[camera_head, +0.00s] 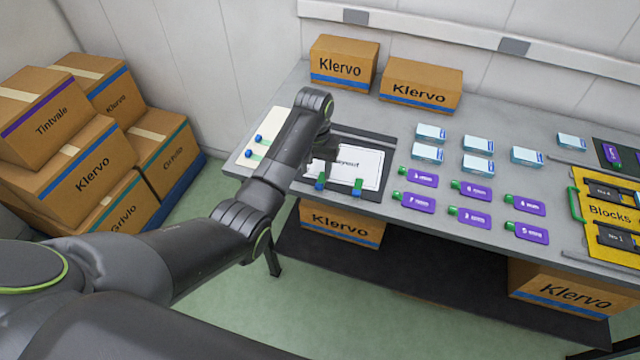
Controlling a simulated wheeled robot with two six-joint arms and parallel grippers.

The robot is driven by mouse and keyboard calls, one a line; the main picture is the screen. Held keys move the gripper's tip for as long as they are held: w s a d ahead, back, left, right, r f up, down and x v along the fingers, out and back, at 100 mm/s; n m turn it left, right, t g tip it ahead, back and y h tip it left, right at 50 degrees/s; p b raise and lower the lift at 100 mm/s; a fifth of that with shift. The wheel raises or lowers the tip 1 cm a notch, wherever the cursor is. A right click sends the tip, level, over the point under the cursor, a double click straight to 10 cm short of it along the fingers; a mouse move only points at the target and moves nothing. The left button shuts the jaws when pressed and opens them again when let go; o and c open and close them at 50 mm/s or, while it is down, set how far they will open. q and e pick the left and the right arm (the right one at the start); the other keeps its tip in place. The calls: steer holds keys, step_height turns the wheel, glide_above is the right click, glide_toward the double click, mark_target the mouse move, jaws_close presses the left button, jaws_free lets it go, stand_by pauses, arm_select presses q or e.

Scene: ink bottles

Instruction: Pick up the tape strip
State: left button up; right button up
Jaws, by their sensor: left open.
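My left arm reaches from the lower left over the table, and its gripper (326,152) hangs above the left part of a dark board with a white printed sheet (368,168). The gripper is open; its fingertips are small and dark here, partly hidden by the wrist. Small blue-and-green pieces (320,184) sit at the sheet's front edge. Similar pieces (248,154) lie on a cream panel (277,124) left of the arm, which partly covers that panel. I cannot tell which of these, if any, is the tape strip. My right gripper is not in view.
Several purple bottles with green caps (470,190) lie right of the board, with blue-and-white boxes (478,164) behind them. A yellow Blocks case (606,218) is at the right. Two Klervo cartons (420,88) stand at the back edge. Stacked cartons (85,160) fill the left floor.

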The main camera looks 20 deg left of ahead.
mark_target(319, 184)
arm_select(q)
steer(key=shift+w+d+f+p, duration=0.1)
steer(key=shift+d+f+p, duration=0.15)
steer(key=shift+f, duration=1.15)
steer(key=shift+d+f+p, duration=0.15)
steer(key=shift+f+p, duration=0.1)
steer(key=shift+f, duration=1.1)
steer(key=c, duration=0.8)
